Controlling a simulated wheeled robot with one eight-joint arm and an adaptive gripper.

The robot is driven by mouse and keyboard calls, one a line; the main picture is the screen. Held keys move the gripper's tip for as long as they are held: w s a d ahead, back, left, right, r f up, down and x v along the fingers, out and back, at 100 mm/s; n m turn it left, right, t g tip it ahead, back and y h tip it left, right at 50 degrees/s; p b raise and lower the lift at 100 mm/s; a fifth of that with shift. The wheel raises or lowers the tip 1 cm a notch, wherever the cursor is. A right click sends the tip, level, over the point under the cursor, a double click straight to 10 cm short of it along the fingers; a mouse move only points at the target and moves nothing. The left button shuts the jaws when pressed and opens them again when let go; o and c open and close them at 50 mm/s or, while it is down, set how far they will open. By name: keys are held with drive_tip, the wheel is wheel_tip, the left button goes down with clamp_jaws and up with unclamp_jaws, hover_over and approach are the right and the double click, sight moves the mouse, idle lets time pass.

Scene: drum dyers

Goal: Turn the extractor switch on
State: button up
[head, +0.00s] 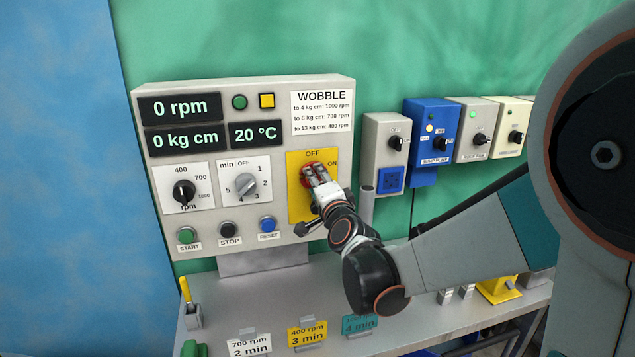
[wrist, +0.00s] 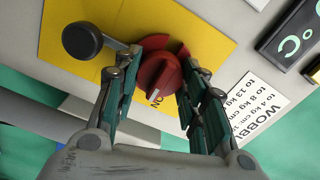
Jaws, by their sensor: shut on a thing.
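A red rotary knob (wrist: 160,78) sits on a yellow plate (head: 298,210) marked OFF above and ON to the right, on the grey WOBBLE control panel (head: 240,148). My gripper (head: 314,174) is at this knob in the head view. In the wrist view my gripper (wrist: 160,88) has its fingers on both sides of the knob, shut on it. The knob's white mark lies near the ON letters. No label reading "extractor" can be made out. A grey switch box (head: 375,140) with a black knob (head: 396,143) stands right of the panel, apart from my gripper.
Right of the grey box are a blue switch box (head: 418,125) and grey and cream boxes (head: 480,112) (head: 518,110) with black knobs. A rpm dial (head: 184,192), timer dial (head: 246,185) and buttons (head: 230,229) sit left of my gripper. A bench (head: 240,300) with cards lies below.

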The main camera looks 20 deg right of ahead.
idle(0.4)
drive_tip(key=o, duration=1.1)
drive_tip(key=shift+c, duration=0.2)
drive_tip(key=shift+s, duration=0.15)
drive_tip(key=s, duration=1.2)
